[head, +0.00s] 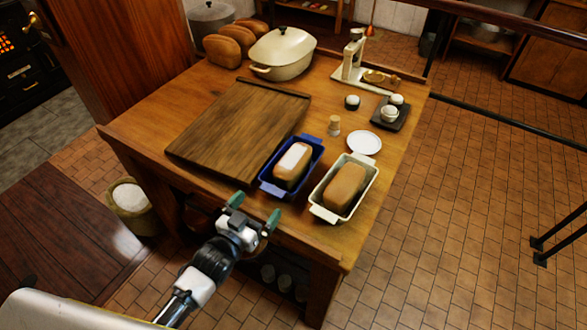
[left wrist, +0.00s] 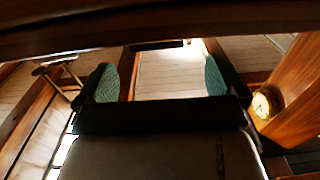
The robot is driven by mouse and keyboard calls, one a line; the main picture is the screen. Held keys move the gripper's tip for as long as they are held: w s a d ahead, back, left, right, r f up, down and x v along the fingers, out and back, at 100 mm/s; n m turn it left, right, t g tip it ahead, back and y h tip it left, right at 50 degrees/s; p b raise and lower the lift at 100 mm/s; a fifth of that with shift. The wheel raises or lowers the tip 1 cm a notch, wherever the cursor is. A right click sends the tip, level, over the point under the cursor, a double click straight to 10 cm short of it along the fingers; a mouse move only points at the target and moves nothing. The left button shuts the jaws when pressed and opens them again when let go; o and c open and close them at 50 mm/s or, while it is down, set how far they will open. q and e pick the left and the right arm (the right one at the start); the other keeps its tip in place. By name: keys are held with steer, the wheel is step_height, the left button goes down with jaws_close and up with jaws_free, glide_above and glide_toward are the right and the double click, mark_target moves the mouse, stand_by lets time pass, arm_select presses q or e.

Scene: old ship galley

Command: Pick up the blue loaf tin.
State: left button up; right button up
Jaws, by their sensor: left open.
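The blue loaf tin (head: 283,192) stands upright near the front edge of the wooden table, with a pale-topped brown loaf (head: 294,161) in it. My left gripper (head: 254,209) is open and empty, just in front of the table edge and to the lower left of the tin. Its green-padded fingers are spread and apart from the tin. In the left wrist view the open fingers (left wrist: 161,78) show with nothing between them that I can make out as the tin. My right gripper is out of view.
A cream loaf tin (head: 323,213) with a loaf stands close right of the blue tin. A wooden board (head: 235,130) lies close on its left. A sack (head: 130,203) stands on the floor at left.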

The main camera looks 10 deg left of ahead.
mark_target(269, 193)
arm_select(q)
steer(key=x, duration=0.2)
steer(key=p+x, duration=0.1)
steer(key=x, duration=0.1)
steer(key=shift+w+d+f, duration=0.15)
steer(key=shift+w+d, duration=0.15)
steer(key=shift+d, duration=0.05)
steer(key=shift+c, duration=0.6)
steer(key=c, duration=0.9)
steer(key=shift+c, duration=0.2)
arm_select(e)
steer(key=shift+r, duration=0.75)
arm_select(q)
steer(key=shift+r, duration=0.25)
